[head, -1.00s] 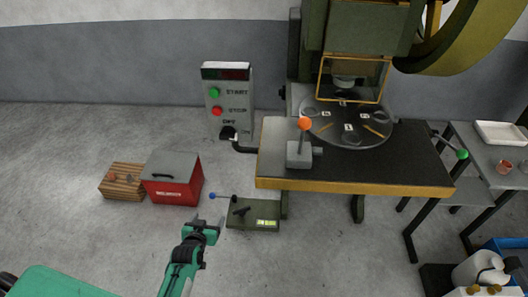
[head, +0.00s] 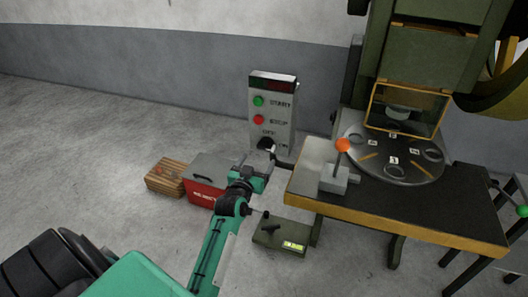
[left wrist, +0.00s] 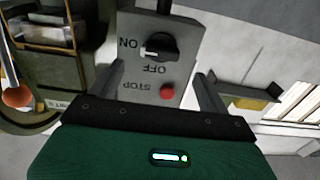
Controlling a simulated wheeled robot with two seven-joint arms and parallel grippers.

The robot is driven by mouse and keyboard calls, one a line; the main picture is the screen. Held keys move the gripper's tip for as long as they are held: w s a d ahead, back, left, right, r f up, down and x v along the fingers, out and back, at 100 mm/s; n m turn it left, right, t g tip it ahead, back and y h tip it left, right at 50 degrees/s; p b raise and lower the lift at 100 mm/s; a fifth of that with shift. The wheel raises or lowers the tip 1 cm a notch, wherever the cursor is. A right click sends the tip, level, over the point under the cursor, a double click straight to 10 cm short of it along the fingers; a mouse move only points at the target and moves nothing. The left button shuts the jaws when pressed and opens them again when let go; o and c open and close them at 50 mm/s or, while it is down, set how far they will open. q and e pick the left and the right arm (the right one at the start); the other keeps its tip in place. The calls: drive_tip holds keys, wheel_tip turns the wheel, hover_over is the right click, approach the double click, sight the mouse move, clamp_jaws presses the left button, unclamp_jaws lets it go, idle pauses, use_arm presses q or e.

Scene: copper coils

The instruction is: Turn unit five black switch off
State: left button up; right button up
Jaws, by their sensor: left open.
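The grey control box (head: 271,100) stands by the wall, left of the press. Its black rotary switch (head: 266,144) is low on the face, below the green START and red STOP buttons. In the left wrist view the panel is upside down. There the black switch (left wrist: 160,46) shows a pale mark on its left, the side of the ON label; OFF is below it. My left gripper (head: 257,160) is open and empty, just in front of and below the switch. In the wrist view its fingers (left wrist: 160,75) flank the panel, apart from the switch. My right gripper is out of view.
A press table (head: 420,209) with an orange-knobbed lever (head: 342,146) stands close on the right. The floor at left is clear.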

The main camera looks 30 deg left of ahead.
sight(265, 149)
use_arm(q)
drive_tip(key=x, duration=0.6)
drive_tip(key=shift+w, duration=0.3)
drive_tip(key=c, duration=1)
